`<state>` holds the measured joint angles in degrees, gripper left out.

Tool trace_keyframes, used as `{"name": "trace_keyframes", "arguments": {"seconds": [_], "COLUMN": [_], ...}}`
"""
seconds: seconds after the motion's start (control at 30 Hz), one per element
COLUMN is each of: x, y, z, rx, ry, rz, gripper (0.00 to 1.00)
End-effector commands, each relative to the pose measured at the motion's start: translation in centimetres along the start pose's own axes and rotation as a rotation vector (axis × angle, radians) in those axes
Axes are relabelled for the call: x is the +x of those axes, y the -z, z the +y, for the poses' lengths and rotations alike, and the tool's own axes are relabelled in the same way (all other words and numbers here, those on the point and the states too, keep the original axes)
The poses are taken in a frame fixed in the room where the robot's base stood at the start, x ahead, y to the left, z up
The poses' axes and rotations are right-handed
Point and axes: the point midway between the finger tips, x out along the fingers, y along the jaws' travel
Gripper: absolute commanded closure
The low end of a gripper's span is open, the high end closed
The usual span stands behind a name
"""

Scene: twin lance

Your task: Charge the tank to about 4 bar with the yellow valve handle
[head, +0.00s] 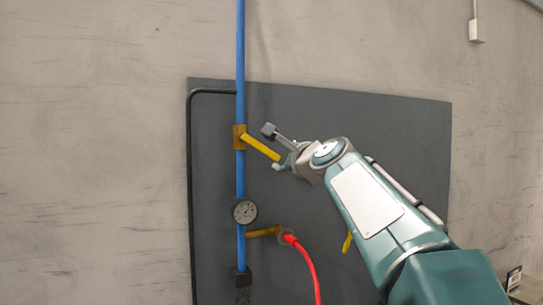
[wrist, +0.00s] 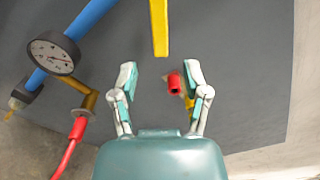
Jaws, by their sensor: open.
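The yellow valve handle (head: 261,147) slants down to the right from a brass valve body (head: 239,137) on the blue pipe (head: 240,60). In the wrist view, the yellow handle (wrist: 159,28) comes down from the top edge, its free end just short of the space between my fingertips. My gripper (head: 273,149) is open at the handle's free end; its spread fingers also show in the wrist view (wrist: 158,76), with nothing held. The round pressure gauge (head: 244,211) sits lower on the pipe and also shows in the wrist view (wrist: 53,52). Its reading is too small to tell. No tank is identifiable.
A brass outlet (head: 264,232) with a red hose (head: 306,262) branches off below the gauge. A red and yellow fitting (wrist: 175,82) shows behind my right finger. A dark panel (head: 410,125) backs everything; a black pipe (head: 189,180) runs down its left edge.

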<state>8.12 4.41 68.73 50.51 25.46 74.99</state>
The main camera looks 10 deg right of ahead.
Motion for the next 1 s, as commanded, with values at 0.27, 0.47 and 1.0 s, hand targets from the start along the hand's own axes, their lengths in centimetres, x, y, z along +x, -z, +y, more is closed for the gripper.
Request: {"name": "trace_keyframes", "arguments": {"seconds": [0.27,0.47,1.0], "x": [4.4,6.4,7.1], "y": [0.0,0.0,-0.1], "z": [0.1,0.0,0.0], "rx": [-0.003,-0.002,-0.002], "ry": [-0.001,0.0,0.001], "rz": [-0.001,-0.001,0.0], "gripper": [0.4,0.4,0.89]}}
